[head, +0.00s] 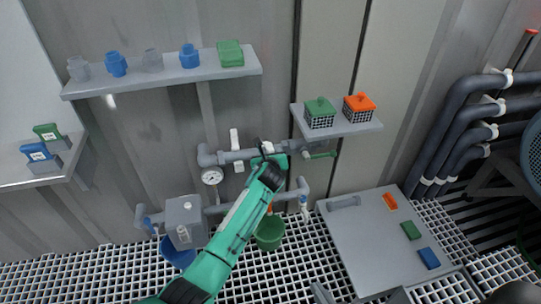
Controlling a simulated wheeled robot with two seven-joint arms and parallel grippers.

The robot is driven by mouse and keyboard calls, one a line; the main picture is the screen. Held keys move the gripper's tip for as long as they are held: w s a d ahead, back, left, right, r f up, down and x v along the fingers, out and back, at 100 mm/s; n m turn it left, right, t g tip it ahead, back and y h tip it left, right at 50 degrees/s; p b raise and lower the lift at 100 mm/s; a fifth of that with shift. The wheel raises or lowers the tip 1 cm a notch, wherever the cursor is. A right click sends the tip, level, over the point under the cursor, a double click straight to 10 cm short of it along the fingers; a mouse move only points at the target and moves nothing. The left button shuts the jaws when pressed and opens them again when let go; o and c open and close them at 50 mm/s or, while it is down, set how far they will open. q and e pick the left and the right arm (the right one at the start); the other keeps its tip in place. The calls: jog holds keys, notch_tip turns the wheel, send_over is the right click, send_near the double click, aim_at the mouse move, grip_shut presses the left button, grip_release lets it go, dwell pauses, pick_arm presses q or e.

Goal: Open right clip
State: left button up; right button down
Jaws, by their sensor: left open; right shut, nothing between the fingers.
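A grey horizontal membrane vessel (250,154) is mounted on the wall in the middle of the head view. A white clip (234,138) stands across its left part and shows above and below the pipe. A second white piece, seemingly the right clip (268,147), shows only in part and is mostly hidden by my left gripper. My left gripper (268,152) is at the right part of the vessel, with its dark fingers apart. Whether it touches the clip cannot be told. My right gripper is not clearly visible.
A round gauge (212,176) hangs below the vessel's left end. A small shelf (355,129) with green-lidded and orange-lidded baskets is to the right. A long shelf (160,79) with cups is above. A green bucket (270,236) stands below. A grey table (365,245) is at lower right.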

pick_arm(q)
grip_shut()
dwell(0.3)
